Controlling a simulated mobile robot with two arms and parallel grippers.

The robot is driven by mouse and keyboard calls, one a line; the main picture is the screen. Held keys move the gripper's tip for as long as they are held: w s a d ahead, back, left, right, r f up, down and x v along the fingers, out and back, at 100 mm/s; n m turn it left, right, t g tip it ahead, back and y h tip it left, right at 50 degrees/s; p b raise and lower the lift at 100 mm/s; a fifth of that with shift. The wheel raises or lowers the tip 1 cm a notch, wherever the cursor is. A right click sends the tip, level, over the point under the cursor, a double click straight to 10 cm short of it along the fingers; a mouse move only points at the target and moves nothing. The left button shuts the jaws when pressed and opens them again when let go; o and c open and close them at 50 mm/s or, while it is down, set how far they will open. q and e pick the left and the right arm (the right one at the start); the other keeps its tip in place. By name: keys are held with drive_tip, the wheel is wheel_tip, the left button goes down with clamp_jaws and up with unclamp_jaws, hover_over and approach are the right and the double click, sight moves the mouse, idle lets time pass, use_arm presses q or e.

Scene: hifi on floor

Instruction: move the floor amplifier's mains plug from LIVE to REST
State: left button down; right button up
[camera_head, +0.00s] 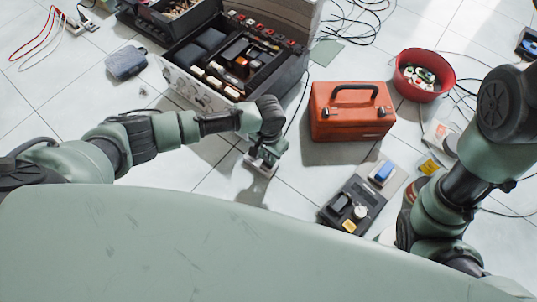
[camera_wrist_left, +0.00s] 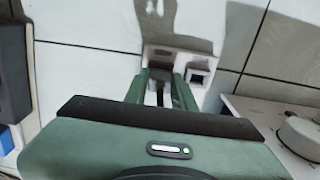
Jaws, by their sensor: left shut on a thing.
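My left gripper (camera_head: 264,164) is shut over a small pale socket plate on the floor, in front of the open amplifier (camera_head: 185,86). In the left wrist view its green fingers (camera_wrist_left: 160,88) are closed around a small dark thing, seemingly the mains plug (camera_wrist_left: 160,97), mostly hidden between them. The plate (camera_wrist_left: 165,52) lies under the fingertips. A dark square socket (camera_wrist_left: 198,76) shows just right of the fingers and looks empty. No LIVE or REST lettering is readable. I cannot tell whether the plug is seated. My right gripper is not in view.
An orange toolbox (camera_head: 350,122) stands right of the left gripper. A dark device with knobs (camera_head: 352,207) lies in front of it. A red bowl (camera_head: 424,56) and loose cables are farther right. The amplifier's knobbed panel (camera_wrist_left: 268,112) is close at the right in the wrist view.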

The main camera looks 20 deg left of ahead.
use_arm(q)
drive_tip(key=shift+f, duration=0.35)
idle(0.4)
drive_tip(key=c, duration=1.1)
unclamp_jaws()
